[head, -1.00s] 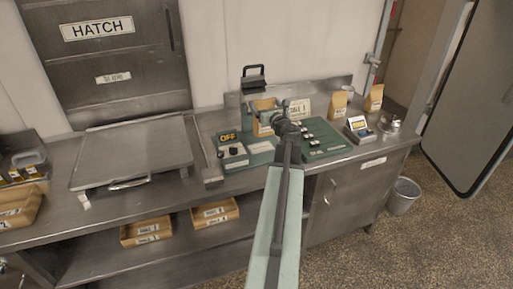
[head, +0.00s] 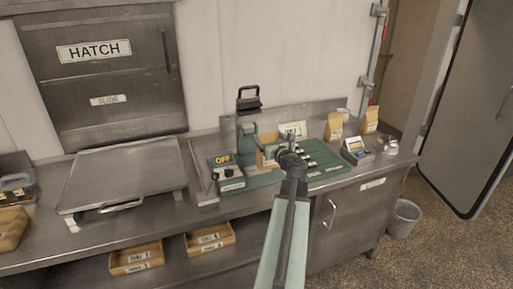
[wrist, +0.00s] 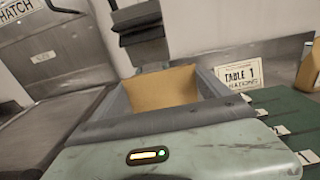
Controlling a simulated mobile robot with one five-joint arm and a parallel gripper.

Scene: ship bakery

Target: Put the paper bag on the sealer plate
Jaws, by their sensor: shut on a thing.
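The paper bag (head: 268,157) is tan and upright in my gripper (head: 280,152), at the sealer in the head view. In the wrist view the bag (wrist: 165,88) sits between the two grey fingers, which are shut on it. The sealer has a raised black handle and head (head: 248,103) and a control box with an OFF sign (head: 222,160). In the wrist view the dark sealer head (wrist: 140,25) is just beyond the bag. The sealer plate is not clearly visible, and I cannot tell whether the bag touches it.
A steel platform (head: 125,175) is at left.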

